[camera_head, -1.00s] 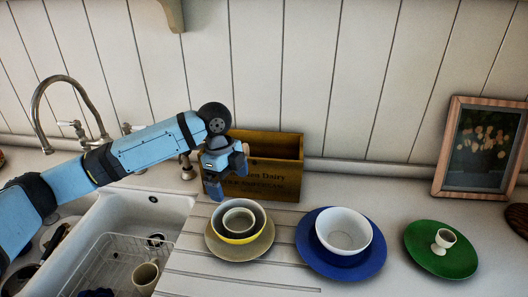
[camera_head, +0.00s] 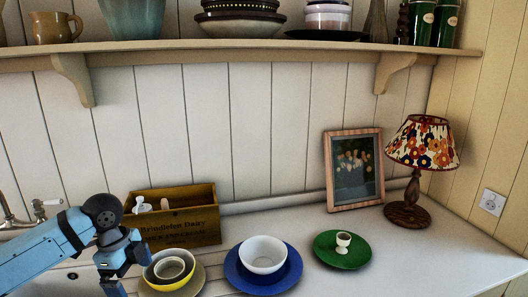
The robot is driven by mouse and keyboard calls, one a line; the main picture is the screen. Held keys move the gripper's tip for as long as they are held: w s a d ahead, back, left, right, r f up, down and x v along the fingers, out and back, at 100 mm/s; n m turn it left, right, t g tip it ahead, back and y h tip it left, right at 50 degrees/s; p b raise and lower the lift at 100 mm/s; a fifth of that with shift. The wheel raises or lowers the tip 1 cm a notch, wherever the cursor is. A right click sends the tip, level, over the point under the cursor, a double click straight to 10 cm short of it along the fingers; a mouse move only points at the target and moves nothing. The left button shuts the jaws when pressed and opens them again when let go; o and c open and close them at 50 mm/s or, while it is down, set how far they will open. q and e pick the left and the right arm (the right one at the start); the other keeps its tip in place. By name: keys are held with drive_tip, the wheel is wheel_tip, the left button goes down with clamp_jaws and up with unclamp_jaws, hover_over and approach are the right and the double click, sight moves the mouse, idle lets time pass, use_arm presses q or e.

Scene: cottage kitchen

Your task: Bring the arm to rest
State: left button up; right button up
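My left arm comes in from the lower left, in front of the sink side of the counter. My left gripper (camera_head: 126,274) hangs just left of the stacked yellow bowl (camera_head: 180,281) and in front of the wooden box (camera_head: 198,224). Its fingers point down and right, and I see nothing held in it. The finger gap is too small to judge. My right arm and gripper are not in view.
A blue plate (camera_head: 236,277) carries a white bowl (camera_head: 263,254). A green plate (camera_head: 326,252) carries an egg cup (camera_head: 343,242). A picture frame (camera_head: 330,167) and a lamp (camera_head: 410,190) stand behind on the right. A shelf (camera_head: 230,48) with crockery runs above.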

use_arm(q)
drive_tip(key=s+d+f+n+t+h, duration=0.2)
drive_tip(key=s+d+f+n, duration=0.3)
drive_tip(key=s+d+f, duration=0.75)
drive_tip(key=s+a+f+n+t+y, duration=0.1)
drive_tip(key=s+a+f+n+y, duration=0.1)
drive_tip(key=s+a+n, duration=0.55)
drive_tip(key=s+a+f+n+t+y, duration=0.15)
drive_tip(key=s+n, duration=0.35)
drive_tip(key=s, duration=0.5)
drive_tip(key=w+d+f+m+t+h+p, duration=0.1)
drive_tip(key=w+d+f+t+h+p, duration=0.2)
drive_tip(key=w+d+f+t+p, duration=0.3)
drive_tip(key=shift+w+f+p, duration=0.15)
drive_tip(key=shift+p, duration=0.55)
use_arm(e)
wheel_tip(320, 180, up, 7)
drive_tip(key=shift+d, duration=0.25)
use_arm(q)
drive_tip(key=shift+t, duration=0.25)
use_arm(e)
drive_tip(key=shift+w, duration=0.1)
